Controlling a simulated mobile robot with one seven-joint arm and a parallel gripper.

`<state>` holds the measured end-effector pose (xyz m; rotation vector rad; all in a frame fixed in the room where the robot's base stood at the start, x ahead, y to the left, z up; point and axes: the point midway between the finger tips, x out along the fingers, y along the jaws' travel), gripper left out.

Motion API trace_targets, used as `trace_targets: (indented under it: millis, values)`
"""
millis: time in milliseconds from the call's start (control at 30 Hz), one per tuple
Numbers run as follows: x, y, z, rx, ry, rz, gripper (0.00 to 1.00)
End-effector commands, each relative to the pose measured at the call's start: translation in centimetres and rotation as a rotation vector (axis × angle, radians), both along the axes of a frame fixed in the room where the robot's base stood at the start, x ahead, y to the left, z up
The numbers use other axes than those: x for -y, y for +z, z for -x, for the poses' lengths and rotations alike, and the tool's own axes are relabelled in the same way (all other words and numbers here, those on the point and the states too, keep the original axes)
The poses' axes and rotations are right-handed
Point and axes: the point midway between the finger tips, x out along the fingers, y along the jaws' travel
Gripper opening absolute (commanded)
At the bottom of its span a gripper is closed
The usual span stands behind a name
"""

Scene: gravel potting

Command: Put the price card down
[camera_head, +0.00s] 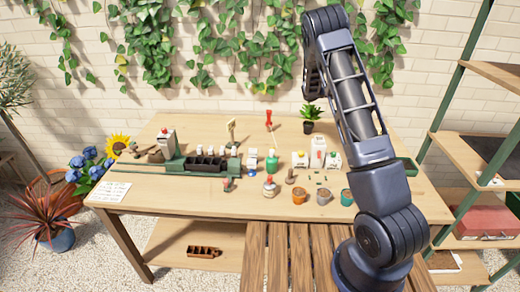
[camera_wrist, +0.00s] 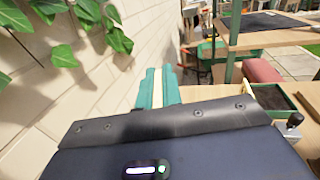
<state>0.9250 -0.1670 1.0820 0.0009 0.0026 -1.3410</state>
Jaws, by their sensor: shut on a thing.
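My gripper (camera_wrist: 158,88) shows in the wrist view as two teal fingers close together beyond the dark wrist housing. A thin pale strip, likely the price card (camera_wrist: 158,85) seen nearly edge-on, sits between them. Its face and any print cannot be made out. In the head view the arm rises at the right and bends over at the top; the fingers and what they hold are hidden behind it.
The wooden table (camera_head: 160,195) carries a black-celled tray (camera_head: 205,166), several pots, a green bottle (camera_head: 272,165) and white packs. A white sheet (camera_head: 111,193) lies at its left front. A soil-filled tray (camera_wrist: 272,97) is at the right end. Shelving (camera_head: 455,150) stands right; an ivy-covered wall is behind.

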Motion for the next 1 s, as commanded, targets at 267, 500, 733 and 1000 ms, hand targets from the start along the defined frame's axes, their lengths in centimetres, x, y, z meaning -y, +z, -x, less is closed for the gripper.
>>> trace_targets:
  millis: [267, 500, 733, 1000]
  values:
    - [-12.5, 1.9, 0.7, 0.001, 0.152, 0.0, 0.0]
    - [-22.7, 3.4, 2.8, 0.002, 0.282, -0.001, 0.0]
    - [-32.1, 4.9, 6.2, 0.002, 0.407, -0.001, 0.0]
    - [-40.0, 6.2, 10.2, 0.003, 0.519, 0.001, 0.0]
